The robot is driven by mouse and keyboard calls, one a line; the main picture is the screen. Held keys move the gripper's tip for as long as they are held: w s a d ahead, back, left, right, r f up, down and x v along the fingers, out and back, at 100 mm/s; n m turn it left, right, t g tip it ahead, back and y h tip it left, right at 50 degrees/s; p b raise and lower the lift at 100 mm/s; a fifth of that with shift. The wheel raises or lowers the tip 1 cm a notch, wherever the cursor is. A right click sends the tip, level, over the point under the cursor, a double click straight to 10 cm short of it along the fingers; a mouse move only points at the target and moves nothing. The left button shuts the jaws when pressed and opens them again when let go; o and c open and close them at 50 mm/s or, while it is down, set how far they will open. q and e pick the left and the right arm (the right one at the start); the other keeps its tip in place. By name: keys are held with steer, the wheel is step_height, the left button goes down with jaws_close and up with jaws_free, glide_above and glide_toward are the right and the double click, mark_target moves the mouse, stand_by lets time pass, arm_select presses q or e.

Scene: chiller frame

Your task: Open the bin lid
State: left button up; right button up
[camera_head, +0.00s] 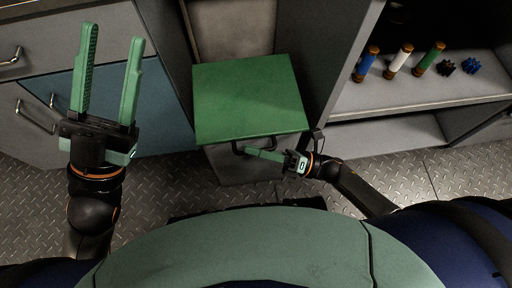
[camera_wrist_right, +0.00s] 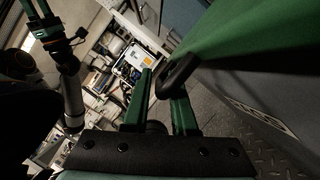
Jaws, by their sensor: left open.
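The bin (camera_head: 245,168) stands in the middle of the head view, between two cabinets. Its flat green lid (camera_head: 247,98) lies down over the top. A black loop handle (camera_wrist_right: 178,76) sits at the lid's front edge. My right gripper (camera_head: 262,154) is at that front edge, its fingers pointing left along the handle. My left gripper (camera_head: 110,75) is wide open and empty, raised at the left, apart from the bin.
A drawer cabinet (camera_head: 110,35) with metal handles and a blue-green front stands behind my left gripper. At the right, a shelf (camera_head: 400,95) holds a blue, a white and a green cylinder and two small gear-like parts. Patterned metal floor (camera_head: 165,177) shows in front.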

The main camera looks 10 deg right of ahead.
jaws_close()
stand_by(1.0)
